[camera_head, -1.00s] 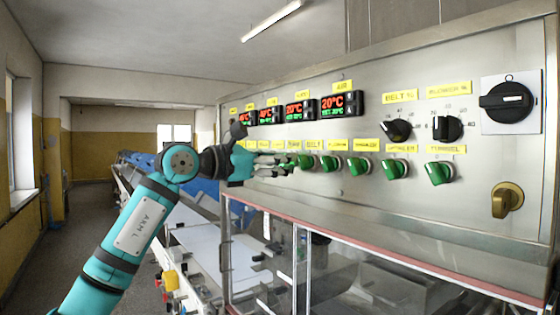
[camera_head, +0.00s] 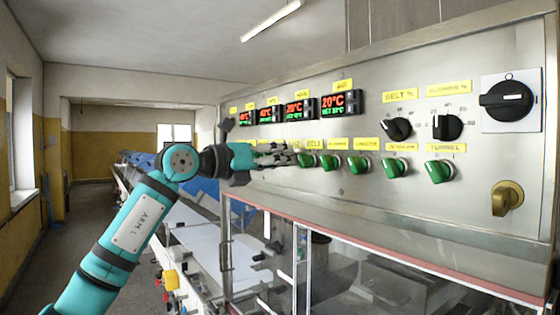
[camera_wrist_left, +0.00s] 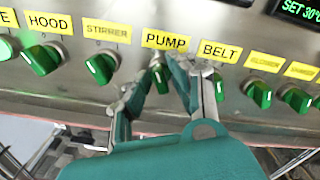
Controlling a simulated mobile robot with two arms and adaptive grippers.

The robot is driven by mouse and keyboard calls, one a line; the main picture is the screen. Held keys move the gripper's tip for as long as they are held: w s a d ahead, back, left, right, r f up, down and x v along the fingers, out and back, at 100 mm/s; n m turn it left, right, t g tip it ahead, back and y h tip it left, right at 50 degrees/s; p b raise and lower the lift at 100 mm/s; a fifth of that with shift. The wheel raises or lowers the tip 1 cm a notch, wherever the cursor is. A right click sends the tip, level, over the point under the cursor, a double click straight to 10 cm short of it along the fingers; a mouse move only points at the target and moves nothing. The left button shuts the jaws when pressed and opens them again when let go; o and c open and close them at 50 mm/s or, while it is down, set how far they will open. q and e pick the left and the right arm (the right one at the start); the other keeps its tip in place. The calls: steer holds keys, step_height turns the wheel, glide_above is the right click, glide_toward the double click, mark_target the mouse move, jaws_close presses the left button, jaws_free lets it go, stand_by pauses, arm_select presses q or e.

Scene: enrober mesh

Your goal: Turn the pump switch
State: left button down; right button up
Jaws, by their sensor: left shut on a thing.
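The pump switch (camera_wrist_left: 160,77) is a green knob under the yellow PUMP label (camera_wrist_left: 166,41) in the left wrist view. My left gripper (camera_wrist_left: 164,80) has its two fingers on either side of this knob and is shut on it. The knob is partly covered by the fingers, and its exact angle is hard to read. In the head view my left gripper (camera_head: 284,156) reaches the lower row of switches on the steel panel (camera_head: 350,185) and hides the pump switch. My right gripper is not in view.
The belt switch (camera_wrist_left: 218,86) sits close to the right finger; the stirrer switch (camera_wrist_left: 102,68) is to the left. More green switches, such as the tunnel switch (camera_head: 438,171), continue rightward. Red-lit displays (camera_head: 341,103) are above. A glazed enclosure (camera_head: 370,270) lies below the panel.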

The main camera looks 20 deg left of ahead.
arm_select(q)
steer(key=shift+r+n, duration=0.1)
steer(key=shift+n, duration=0.3)
steer(key=c, duration=1.4)
jaws_free()
steer(key=shift+o, duration=0.2)
steer(key=shift+s+a, duration=0.1)
steer(key=shift+a, duration=0.05)
steer(key=v, duration=1.1)
steer(key=shift+s+a, duration=0.25)
steer(key=shift+s, duration=0.05)
